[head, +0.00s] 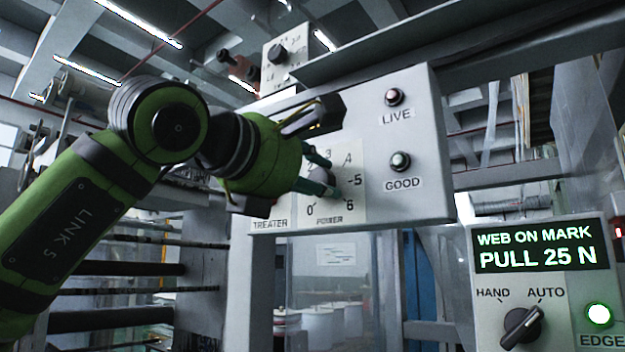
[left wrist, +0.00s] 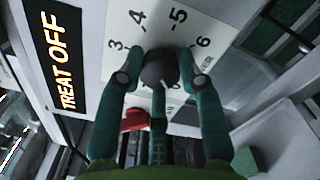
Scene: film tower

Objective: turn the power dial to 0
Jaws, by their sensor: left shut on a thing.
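The power dial is a dark round knob (left wrist: 160,66) on a white scale plate (head: 350,205) numbered 0 to 6. In the head view the fingers largely cover the knob. My left gripper (head: 326,175) comes in from the left and is shut on the knob. In the left wrist view its teal fingers (left wrist: 160,62) press on the knob from both sides. A short white mark shows on the knob's lower side in that view; I cannot tell which number it points to. There, 3, 4, 5 and 6 are readable and 0 is hidden.
The panel also carries LIVE (head: 394,97) and GOOD (head: 400,161) lamps, right of the dial. A TREAT OFF display (left wrist: 65,62) and a red part (left wrist: 135,119) are near the gripper. A lower-right box has a PULL 25 N display (head: 540,246) and a HAND/AUTO switch (head: 521,326).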

